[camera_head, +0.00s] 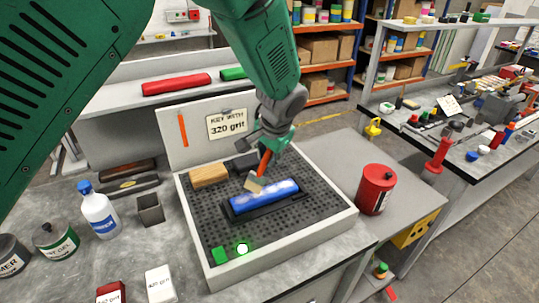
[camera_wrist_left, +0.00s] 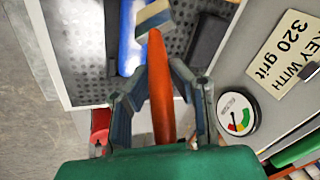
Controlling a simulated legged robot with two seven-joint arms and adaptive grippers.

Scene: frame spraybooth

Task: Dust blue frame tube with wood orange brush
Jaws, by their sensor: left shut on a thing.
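The blue frame tube (camera_head: 264,196) lies in a black cradle (camera_head: 236,215) on the perforated booth tray. Pale patches show along its top. My left gripper (camera_head: 268,146) is shut on the orange handle of the brush (camera_head: 263,165). The brush's pale head (camera_head: 254,184) points down at the tube's far side, close above or touching it; I cannot tell which. My right gripper is not in view.
A red canister (camera_head: 376,189) stands to the right, a white bottle (camera_head: 98,211) to the left. A backboard (camera_head: 190,137) rises behind.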

